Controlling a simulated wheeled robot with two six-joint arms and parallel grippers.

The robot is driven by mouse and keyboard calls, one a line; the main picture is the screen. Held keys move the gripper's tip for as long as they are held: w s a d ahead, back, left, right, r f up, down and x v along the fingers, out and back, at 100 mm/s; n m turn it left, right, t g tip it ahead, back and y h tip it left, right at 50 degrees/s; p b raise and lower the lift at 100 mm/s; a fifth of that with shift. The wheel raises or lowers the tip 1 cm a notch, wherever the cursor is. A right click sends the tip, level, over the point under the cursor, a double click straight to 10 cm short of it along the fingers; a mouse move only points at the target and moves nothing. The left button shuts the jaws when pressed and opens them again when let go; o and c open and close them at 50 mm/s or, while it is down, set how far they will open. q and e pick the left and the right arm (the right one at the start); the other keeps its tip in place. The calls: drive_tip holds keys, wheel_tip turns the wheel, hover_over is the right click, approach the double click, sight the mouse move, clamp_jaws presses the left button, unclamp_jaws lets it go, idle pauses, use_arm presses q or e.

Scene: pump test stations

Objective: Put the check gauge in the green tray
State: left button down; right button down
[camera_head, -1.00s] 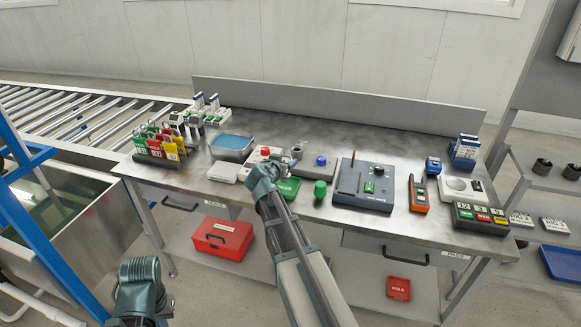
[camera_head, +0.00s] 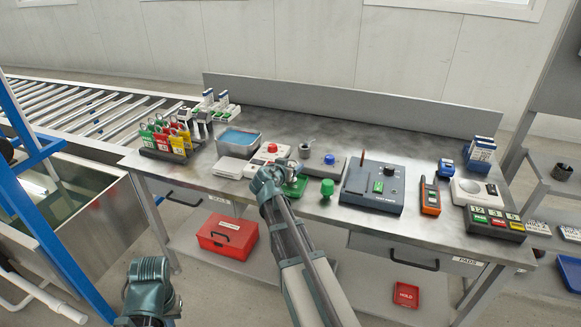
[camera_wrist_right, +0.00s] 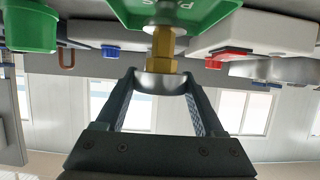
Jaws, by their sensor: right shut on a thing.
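My right gripper (camera_wrist_right: 158,88) is shut on the check gauge, a round silver body (camera_wrist_right: 160,80) with a brass stem (camera_wrist_right: 163,44) in the right wrist view. The green tray (camera_wrist_right: 205,14) fills the top of that view, close to the stem; I cannot tell whether they touch. In the head view the green tray (camera_head: 297,187) lies near the bench's front edge, partly covered by my right wrist. The gauge is hard to make out there. My left arm stands at the lower left of the head view, its fingers out of sight.
A green knob (camera_head: 327,188) stands right of the tray, and a dark tester (camera_head: 372,205) beyond it. A light box with a red button (camera_head: 273,148) and a grey unit with a blue button (camera_head: 329,158) stand behind. A blue-lined bin (camera_head: 238,141) is further left.

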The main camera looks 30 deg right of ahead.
unclamp_jaws()
drive_tip(key=shift+r+p, duration=0.2)
drive_tip(key=shift+p, duration=0.1)
drive_tip(key=p+v, duration=0.4)
drive_tip(key=v, duration=0.8)
